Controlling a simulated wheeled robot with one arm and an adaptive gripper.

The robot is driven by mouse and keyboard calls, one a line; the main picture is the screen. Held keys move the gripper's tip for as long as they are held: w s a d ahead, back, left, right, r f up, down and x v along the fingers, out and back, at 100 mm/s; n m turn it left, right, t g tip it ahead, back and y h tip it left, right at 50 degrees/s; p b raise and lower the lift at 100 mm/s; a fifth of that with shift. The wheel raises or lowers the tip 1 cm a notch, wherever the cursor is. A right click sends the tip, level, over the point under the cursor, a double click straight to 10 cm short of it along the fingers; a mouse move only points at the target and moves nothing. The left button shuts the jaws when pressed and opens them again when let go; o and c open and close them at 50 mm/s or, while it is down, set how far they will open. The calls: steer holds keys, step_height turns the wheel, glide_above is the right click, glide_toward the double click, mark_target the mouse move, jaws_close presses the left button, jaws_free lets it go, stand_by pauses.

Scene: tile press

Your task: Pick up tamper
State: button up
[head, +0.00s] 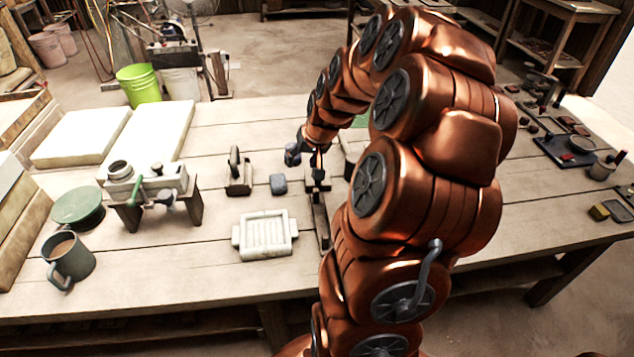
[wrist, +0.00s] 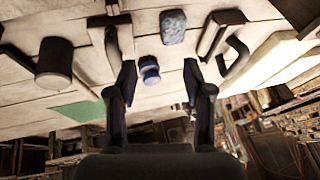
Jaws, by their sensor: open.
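My gripper is open in the wrist view (wrist: 158,72), its two dark fingers apart. A small blue spool-shaped piece (wrist: 149,70) shows between the fingertips; its depth relative to them is unclear, and it is not clearly gripped. In the head view, the blue piece (head: 291,156) is beside the end of my arm. A flat block with an upright dark loop handle (head: 237,170) stands to its left, and its handle (wrist: 236,57) shows right of the fingers in the wrist view. I cannot tell for certain which piece is the tamper.
A speckled blue block (head: 278,184) and a pale mold tray (head: 265,235) lie nearby. A dark tool (wrist: 110,30) and a dark cylinder (wrist: 53,65) are close to the gripper's left finger. A press stand (head: 150,185) and mug (head: 70,258) are at left.

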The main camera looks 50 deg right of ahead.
steer(key=d+f+m+h, duration=0.1)
steer(key=d+f+m, duration=0.15)
steer(key=d, duration=0.55)
steer(key=shift+n+t, duration=0.3)
steer(key=shift+n, duration=0.15)
steer(key=shift+p+x, duration=0.85)
steer(key=shift+x, duration=2.85)
steer(key=shift+c, duration=0.3)
jaws_close()
